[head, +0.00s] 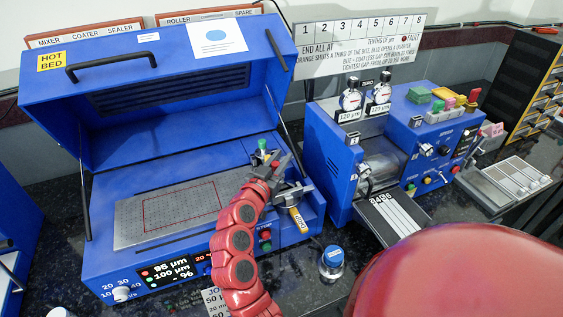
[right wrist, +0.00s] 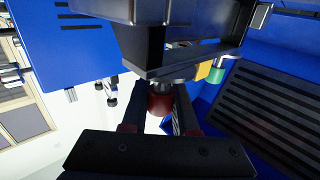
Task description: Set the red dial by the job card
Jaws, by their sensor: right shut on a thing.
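The coater is a blue machine (head: 110,260) with its lid raised and a perforated plate (head: 130,225) marked with a red rectangle. My right gripper (head: 277,166) is at the plate's right end, beside a green-topped knob (head: 262,146). In the right wrist view its two dark fingers (right wrist: 160,108) close around the red dial (right wrist: 160,104), touching its sides. The dial is mostly hidden by the gripper in the head view. The job card (head: 214,301) lies in front, partly covered by my arm; "50 µ" and "20 m" show. My left gripper is not in view.
The front display (head: 172,271) reads 95 µm, 100 µm and -96. A second blue machine (head: 345,150) with two gauges (head: 350,98) stands to the right. The raised lid (head: 170,80) overhangs behind the gripper.

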